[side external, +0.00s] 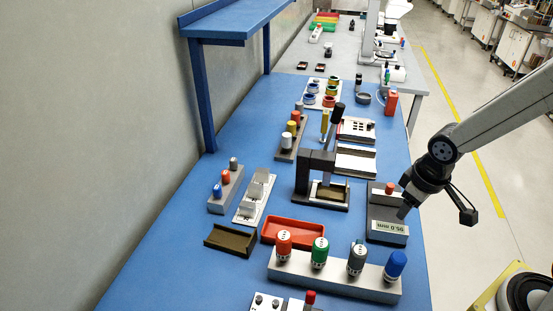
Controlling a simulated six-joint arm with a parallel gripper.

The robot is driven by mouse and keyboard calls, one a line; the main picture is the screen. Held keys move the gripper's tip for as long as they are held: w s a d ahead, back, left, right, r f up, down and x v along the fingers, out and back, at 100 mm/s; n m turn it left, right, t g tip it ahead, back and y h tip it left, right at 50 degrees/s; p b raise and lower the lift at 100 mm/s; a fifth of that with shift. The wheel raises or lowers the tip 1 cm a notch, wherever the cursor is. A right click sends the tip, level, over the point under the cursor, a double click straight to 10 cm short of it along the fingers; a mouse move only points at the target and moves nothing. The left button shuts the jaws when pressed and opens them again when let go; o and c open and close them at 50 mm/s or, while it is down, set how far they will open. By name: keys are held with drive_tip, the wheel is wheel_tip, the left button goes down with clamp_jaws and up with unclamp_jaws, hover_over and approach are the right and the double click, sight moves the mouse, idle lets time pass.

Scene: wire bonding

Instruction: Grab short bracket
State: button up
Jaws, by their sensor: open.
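A white rack plate (242,216) left of the bench's middle holds several light grey, bracket-like pieces (256,190) in a row. They are small here, and I cannot tell which one is the short bracket. My gripper (404,210) is at the right, above or beside the dark grey measuring device with a millimetre readout (388,227). It is far from the rack, with the press between them. The fingers are small and dark, with nothing seen between them.
A black press (303,178) stands mid-bench. In front are a red tray (291,231), a brown channel-shaped tray (230,240) and a grey block with coloured-cap bottles (335,279). A blue shelf post (198,95) rises at the back left. The left front of the bench is clear.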

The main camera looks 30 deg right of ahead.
drive_tip(key=d+f+n+h, duration=0.1)
drive_tip(key=n, duration=0.2)
drive_tip(key=d+f+n+g+h, duration=0.1)
drive_tip(key=n+h, duration=0.1)
drive_tip(key=n, duration=0.2)
drive_tip(key=w+d+f+n+h, duration=0.1)
drive_tip(key=d+n+h, duration=0.1)
drive_tip(key=n, duration=0.1)
drive_tip(key=shift+f+n, duration=0.3)
drive_tip(key=shift+f, duration=0.1)
drive_tip(key=w+f+n+t+h, duration=0.1)
drive_tip(key=w+n+t+h, duration=0.25)
drive_tip(key=w+n, duration=0.4)
drive_tip(key=n+t+y, duration=0.2)
drive_tip(key=n+t, duration=0.4)
drive_tip(key=n, duration=0.3)
approach(336, 192)
drive_tip(key=shift+w+d+r, duration=0.1)
drive_tip(key=shift+w+d, duration=0.6)
drive_tip(key=shift+d, duration=0.25)
drive_tip(key=shift+w+d, duration=0.7)
drive_tip(key=shift+d, duration=0.25)
drive_tip(key=shift+w+d+r, duration=0.1)
drive_tip(key=shift+w+d, duration=0.6)
drive_tip(key=shift+d, duration=0.25)
clamp_jaws()
drive_tip(key=shift+f, duration=0.1)
